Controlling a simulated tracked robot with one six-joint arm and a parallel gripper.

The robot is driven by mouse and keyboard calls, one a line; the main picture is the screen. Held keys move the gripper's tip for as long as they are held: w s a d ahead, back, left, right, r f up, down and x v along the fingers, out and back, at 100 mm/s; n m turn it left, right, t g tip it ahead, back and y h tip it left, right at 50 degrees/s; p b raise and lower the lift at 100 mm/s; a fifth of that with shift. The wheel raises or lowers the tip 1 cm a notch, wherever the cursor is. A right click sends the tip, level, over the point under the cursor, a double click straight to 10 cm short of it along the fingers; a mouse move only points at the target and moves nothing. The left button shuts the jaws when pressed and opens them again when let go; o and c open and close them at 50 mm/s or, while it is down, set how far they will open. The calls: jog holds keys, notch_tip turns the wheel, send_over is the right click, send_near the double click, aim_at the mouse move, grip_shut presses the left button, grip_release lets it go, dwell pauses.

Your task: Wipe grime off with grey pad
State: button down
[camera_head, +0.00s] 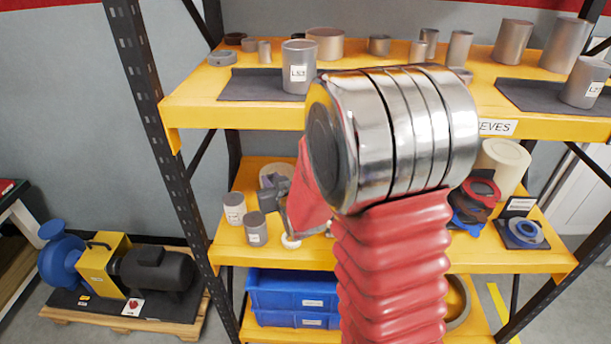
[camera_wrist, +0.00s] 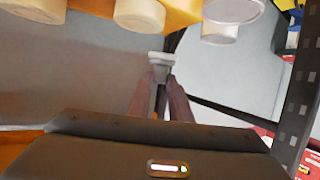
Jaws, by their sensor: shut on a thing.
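In the wrist view my gripper (camera_wrist: 161,82) has its two dark fingers closed on a small pale grey piece, which looks like the grey pad (camera_wrist: 162,60). The pad is held at the fingertips, clear of the shelf items in that view. In the head view my gripper (camera_head: 278,192) is a small grey shape at the left of the middle shelf, partly hidden by my red-sleeved arm. Two grey cylinders with labels, one (camera_head: 234,208) and another (camera_head: 255,229), stand to its left. I cannot make out any grime.
The yellow upper shelf (camera_head: 190,108) holds several metal sleeves, including one labelled L53 (camera_head: 298,70) on a dark mat. The middle shelf (camera_head: 510,262) carries rings and a cream cylinder (camera_head: 503,165). Blue bins (camera_head: 290,290) sit below. A black rack post (camera_head: 150,100) stands left.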

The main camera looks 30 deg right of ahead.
jog(key=a+n+y, duration=0.1)
jog(key=a, duration=0.8)
jog(key=shift+s+a+r, duration=0.15)
jog(key=shift+a+r, duration=0.1)
jog(key=shift+a, duration=0.05)
